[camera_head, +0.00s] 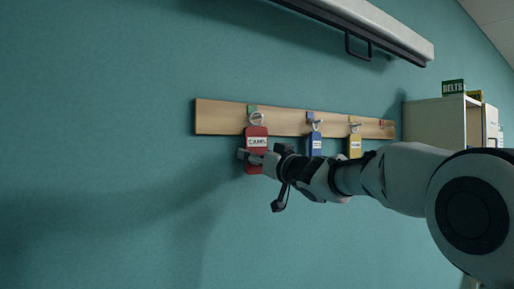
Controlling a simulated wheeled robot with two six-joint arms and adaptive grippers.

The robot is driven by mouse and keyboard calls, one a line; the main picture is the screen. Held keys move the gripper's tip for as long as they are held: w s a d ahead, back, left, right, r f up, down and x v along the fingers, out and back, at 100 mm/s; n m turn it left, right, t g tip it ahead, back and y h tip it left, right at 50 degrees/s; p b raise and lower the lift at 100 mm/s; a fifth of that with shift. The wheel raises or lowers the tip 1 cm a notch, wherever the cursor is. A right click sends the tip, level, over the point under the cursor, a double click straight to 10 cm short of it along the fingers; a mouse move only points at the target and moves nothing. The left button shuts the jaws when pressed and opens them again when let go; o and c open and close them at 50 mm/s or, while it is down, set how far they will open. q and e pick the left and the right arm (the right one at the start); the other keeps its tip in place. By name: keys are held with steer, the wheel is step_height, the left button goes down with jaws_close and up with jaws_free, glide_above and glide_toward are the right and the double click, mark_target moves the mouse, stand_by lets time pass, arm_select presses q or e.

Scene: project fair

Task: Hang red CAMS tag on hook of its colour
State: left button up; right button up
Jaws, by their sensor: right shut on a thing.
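The red CAMS tag (257,132) is upright at the left end of the wooden hook rail (224,116), just under the hook with the green patch (252,109). I cannot tell whether its top loop is on that hook. My right gripper (256,157) is shut on the tag's lower part and hides some of it. The hook with the red patch (383,124) is at the rail's right end and appears empty. My left gripper is not in view.
A blue tag (315,143) and a yellow tag (355,146) hang from the hooks of their colours, between the green and red hooks. A cabinet (436,122) with a green BELTS box (453,87) stands right of the rail. A long white fixture (375,22) is above.

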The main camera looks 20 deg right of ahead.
mark_target(258, 151)
steer(key=shift+r, duration=0.25)
steer(key=shift+s+f, duration=0.1)
steer(key=shift+s, duration=0.1)
steer(key=shift+r+b+v, duration=0.15)
steer(key=shift+b+v, duration=0.05)
steer(key=shift+v, duration=0.5)
steer(key=shift+r+b+v, duration=0.15)
steer(key=shift+b+v, duration=0.05)
steer(key=shift+v, duration=0.55)
steer(key=shift+s+d+r+b, duration=0.1)
steer(key=shift+s+d+b, duration=0.25)
steer(key=shift+s, duration=0.7)
steer(key=shift+s+d+r+b, duration=0.1)
steer(key=shift+s+d, duration=0.35)
steer(key=shift+s, duration=0.55)
steer(key=shift+f, duration=0.1)
